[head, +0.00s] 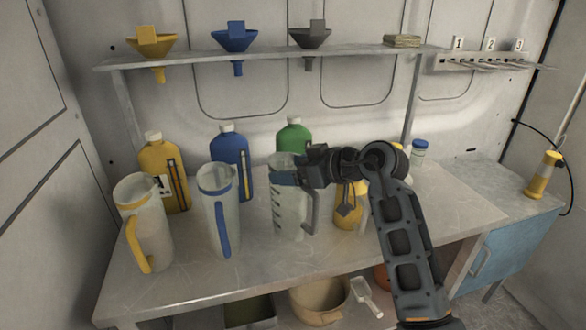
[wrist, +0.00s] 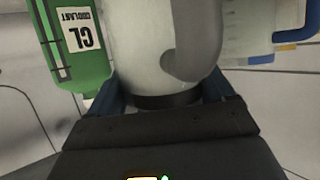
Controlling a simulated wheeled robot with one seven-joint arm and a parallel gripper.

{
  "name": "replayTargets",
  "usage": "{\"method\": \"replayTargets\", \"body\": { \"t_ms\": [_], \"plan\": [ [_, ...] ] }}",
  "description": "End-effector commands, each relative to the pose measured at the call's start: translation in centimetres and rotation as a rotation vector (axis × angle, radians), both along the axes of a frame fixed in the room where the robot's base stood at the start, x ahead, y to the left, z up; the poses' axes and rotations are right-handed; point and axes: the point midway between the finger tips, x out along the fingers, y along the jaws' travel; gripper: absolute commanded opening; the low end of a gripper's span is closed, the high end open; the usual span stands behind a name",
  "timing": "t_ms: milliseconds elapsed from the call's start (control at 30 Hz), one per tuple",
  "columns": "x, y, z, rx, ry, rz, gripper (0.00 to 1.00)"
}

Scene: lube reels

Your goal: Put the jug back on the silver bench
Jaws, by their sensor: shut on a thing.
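The jug (head: 289,212) is translucent white with a grey handle and dark level marks. It stands upright over the silver bench (head: 400,235), between the blue-handled jug and the yellow can. I cannot tell whether its base touches the bench top. My gripper (head: 286,178) reaches in from the right and is shut on the jug near its top. In the wrist view the jug (wrist: 140,55) fills the middle between my fingers, with its grey handle (wrist: 196,45) toward the right. The fingers partly hide the jug's upper part.
A blue-handled jug (head: 219,212) and a yellow-handled jug (head: 143,225) stand to the left. Yellow (head: 158,170), blue (head: 230,160) and green (head: 294,136) bottles stand behind. A yellow can (head: 349,208) is close on the right. A shelf with funnels (head: 270,57) hangs above.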

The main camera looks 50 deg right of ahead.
Motion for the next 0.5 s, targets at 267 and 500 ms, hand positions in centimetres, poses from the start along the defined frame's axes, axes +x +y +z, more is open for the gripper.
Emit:
{"method": "replayTargets", "body": {
  "t_ms": [267, 500],
  "plan": [
    [0.00, 0.01, -0.14, 0.000, 0.000, 0.000, 1.00],
    [-0.01, -0.01, 0.00, 0.000, 0.000, 0.000, 1.00]
  ]
}}
